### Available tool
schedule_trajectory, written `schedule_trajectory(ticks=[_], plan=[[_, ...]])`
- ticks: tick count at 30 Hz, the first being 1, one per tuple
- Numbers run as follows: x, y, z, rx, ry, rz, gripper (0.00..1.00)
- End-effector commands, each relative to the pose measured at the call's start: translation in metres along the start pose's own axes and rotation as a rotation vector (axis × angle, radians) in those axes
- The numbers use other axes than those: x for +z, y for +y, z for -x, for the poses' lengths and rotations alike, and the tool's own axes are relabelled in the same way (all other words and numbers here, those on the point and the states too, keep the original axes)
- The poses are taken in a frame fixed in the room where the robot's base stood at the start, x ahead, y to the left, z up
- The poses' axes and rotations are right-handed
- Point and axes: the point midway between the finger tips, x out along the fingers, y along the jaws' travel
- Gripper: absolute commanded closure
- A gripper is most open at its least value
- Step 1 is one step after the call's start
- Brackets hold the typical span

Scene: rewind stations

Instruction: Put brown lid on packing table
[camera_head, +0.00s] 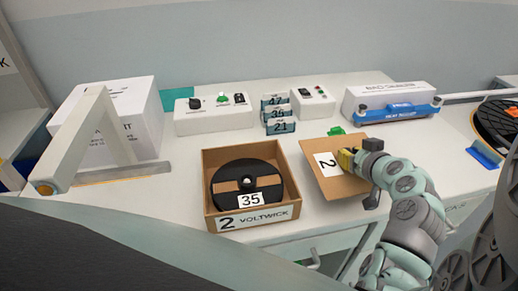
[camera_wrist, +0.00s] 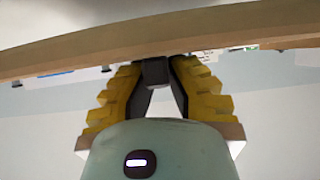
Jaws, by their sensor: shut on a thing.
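The brown lid (camera_head: 322,181) is a square cardboard panel with a white label reading 2. It is tilted, just right of the open brown box. My gripper (camera_head: 349,160) is shut on the lid's right side. In the wrist view, the yellow ribbed fingers (camera_wrist: 158,72) meet at the lid's edge (camera_wrist: 150,40), which crosses the top of the picture. The packing table (camera_head: 190,150) is a white surface under the box. I cannot tell whether the lid's lower edge touches the table.
The open box (camera_head: 210,212), marked 2 VOLTWICK, holds a black reel (camera_head: 228,176) tagged 35. Behind are number cards (camera_head: 279,114), control boxes (camera_head: 212,116) and a white box with a blue bar (camera_head: 388,103). A white carton (camera_head: 140,118) and a triangular frame (camera_head: 85,140) stand left.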

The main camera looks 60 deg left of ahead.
Motion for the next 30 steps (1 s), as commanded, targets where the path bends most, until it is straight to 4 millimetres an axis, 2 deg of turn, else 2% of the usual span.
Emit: schedule_trajectory(ticks=[6, 13, 18, 30], plan=[[-0.006, -0.014, -0.014, -0.011, -0.005, 0.003, 1.00], [0.020, -0.011, -0.026, -0.006, -0.005, 0.000, 1.00], [0.028, -0.010, -0.030, -0.004, -0.004, 0.000, 1.00], [0.031, -0.009, -0.032, -0.001, -0.002, 0.001, 1.00]])
